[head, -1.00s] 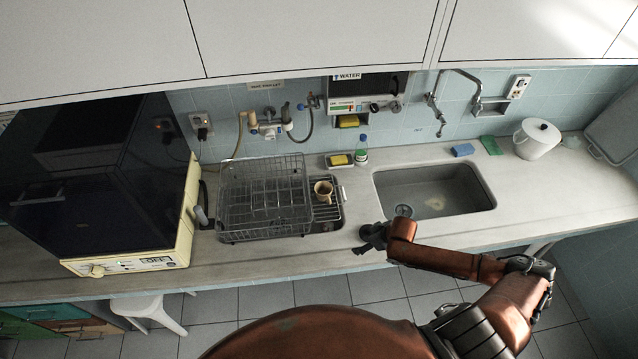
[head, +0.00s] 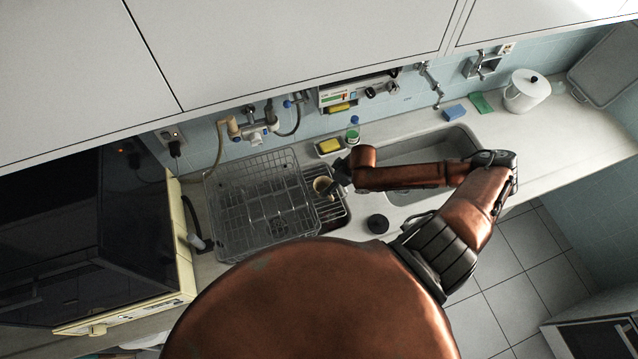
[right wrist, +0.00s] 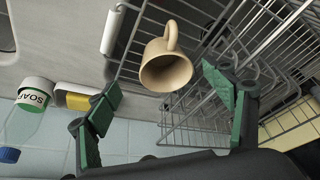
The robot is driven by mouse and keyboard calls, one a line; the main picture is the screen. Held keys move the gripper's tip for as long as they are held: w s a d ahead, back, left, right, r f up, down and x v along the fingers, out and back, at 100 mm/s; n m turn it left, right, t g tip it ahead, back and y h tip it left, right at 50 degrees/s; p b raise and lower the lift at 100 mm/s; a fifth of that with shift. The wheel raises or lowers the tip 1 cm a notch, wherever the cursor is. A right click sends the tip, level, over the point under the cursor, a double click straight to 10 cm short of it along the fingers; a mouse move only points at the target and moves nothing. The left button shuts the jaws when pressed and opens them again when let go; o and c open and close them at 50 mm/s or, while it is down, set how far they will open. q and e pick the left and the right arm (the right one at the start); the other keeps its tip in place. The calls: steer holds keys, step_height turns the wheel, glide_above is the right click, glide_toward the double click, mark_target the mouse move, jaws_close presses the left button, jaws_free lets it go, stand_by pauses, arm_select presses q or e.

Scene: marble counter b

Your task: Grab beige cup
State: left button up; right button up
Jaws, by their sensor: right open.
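The beige cup (head: 321,186) sits on the right part of the wire dish rack, just left of my right gripper (head: 341,180) in the head view. The right wrist view shows the cup (right wrist: 166,68) with its open mouth facing the camera and its handle pointing up in the picture. The open, green-padded fingers of my right gripper (right wrist: 163,88) are spread on either side of the cup, which appears between and just beyond the tips. I see no clear contact. My left gripper is not in view.
The wire dish rack (head: 258,205) stands left of the cup. A soap bottle (head: 353,131) and a yellow sponge (head: 330,146) are behind it. The sink (head: 420,150) lies to the right. A dark round object (head: 378,222) lies on the front counter.

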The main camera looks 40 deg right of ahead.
mark_target(321, 190)
steer(key=x, duration=0.2)
steer(key=shift+a+f+p, duration=0.2)
steer(key=shift+f+p, duration=0.15)
steer(key=x, duration=0.4)
steer(key=shift+w+a+p, duration=0.1)
steer(key=shift+p, duration=0.25)
steer(key=shift+c, duration=0.2)
steer(key=c, duration=0.9)
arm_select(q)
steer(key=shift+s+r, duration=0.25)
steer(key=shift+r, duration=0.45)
arm_select(e)
steer(key=c, duration=0.5)
steer(key=shift+r, duration=0.1)
